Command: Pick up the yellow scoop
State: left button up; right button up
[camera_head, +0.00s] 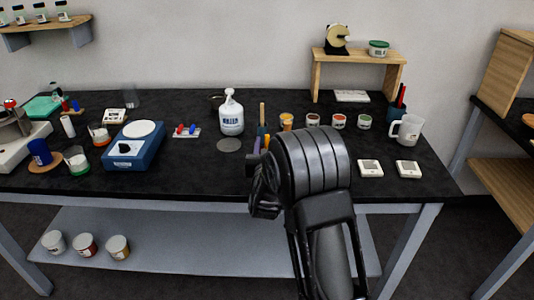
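My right arm comes up from the bottom of the head view, and its black gripper (264,190) is over the front edge of the black table, near the middle. Its fingers are dark and partly turned away, so I cannot tell whether they are open or shut. Just behind it stands a dark holder with upright tools, including a tan handle (262,113) and a small yellow-orange piece (257,145). I cannot tell whether either is part of the yellow scoop. My arm hides part of this area. My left gripper is not in view.
A white bottle (231,114) stands behind a grey disc (229,145). A blue scale (134,147) is at left. Several small jars (337,121) stand behind my arm. Two white devices (370,168) and a white jug (407,130) are at right. The table's front middle is bare.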

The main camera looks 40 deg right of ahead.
jog(key=shift+w+d, duration=0.25)
jog(key=shift+w, duration=0.15)
jog(key=p+x, duration=0.1)
jog(key=x, duration=0.3)
jog(key=shift+w+p, duration=0.1)
jog(key=shift+p, duration=0.2)
jog(key=shift+c, duration=0.6)
grip_shut()
